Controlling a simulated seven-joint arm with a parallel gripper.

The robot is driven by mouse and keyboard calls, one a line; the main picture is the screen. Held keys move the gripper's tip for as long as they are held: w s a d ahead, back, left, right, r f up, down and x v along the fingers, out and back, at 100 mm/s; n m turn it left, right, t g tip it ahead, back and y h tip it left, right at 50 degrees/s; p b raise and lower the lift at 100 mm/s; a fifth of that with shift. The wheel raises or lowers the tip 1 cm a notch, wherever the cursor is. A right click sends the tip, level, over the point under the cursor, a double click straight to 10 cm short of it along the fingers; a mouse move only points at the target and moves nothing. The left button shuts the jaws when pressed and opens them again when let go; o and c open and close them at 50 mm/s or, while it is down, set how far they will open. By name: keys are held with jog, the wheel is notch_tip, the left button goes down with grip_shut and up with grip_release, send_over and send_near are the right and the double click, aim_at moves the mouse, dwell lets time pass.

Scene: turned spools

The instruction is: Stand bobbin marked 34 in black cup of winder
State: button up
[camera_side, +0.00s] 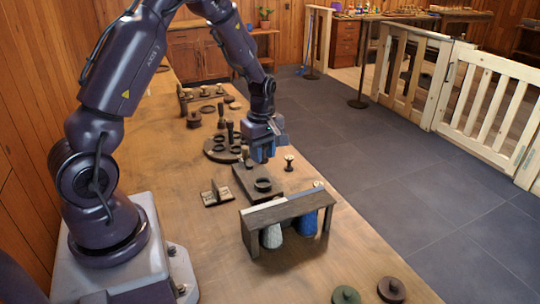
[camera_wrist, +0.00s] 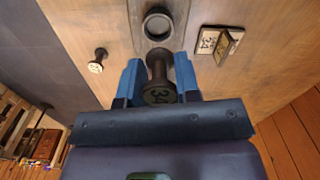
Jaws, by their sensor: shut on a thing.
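My gripper (camera_wrist: 158,68) is shut on a dark bobbin marked 34 (camera_wrist: 159,94); its blue fingers press on both sides, and the marked end faces the wrist camera. In the side view my gripper (camera_side: 263,157) hangs above the winder, and the held bobbin is hard to make out there. The black cup (camera_wrist: 158,13) is a dark ring on the winder board (camera_wrist: 136,18), just beyond the bobbin's far end in the wrist view. In the side view the black cup (camera_side: 263,185) looks empty, below and slightly in front of my gripper.
Another bobbin (camera_side: 289,162) stands right of the winder; its mark is too small to read. A card stand showing 34 (camera_wrist: 208,40) is beside the winder. A dark bench-like rack (camera_side: 288,211) with blue and white cones stands in front. A round peg rack (camera_side: 216,151) is behind.

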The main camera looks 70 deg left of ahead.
aim_at(263, 185)
jog(key=shift+w+a+f, duration=0.1)
jog(key=shift+a+f, duration=0.25)
jog(key=shift+a, duration=0.1)
jog(key=shift+f, duration=3.05)
jog(key=shift+f, duration=0.6)
jog(key=o, duration=1)
jog(key=shift+c, duration=0.2)
jog(key=shift+r, duration=0.1)
jog(key=shift+r, duration=4.15)
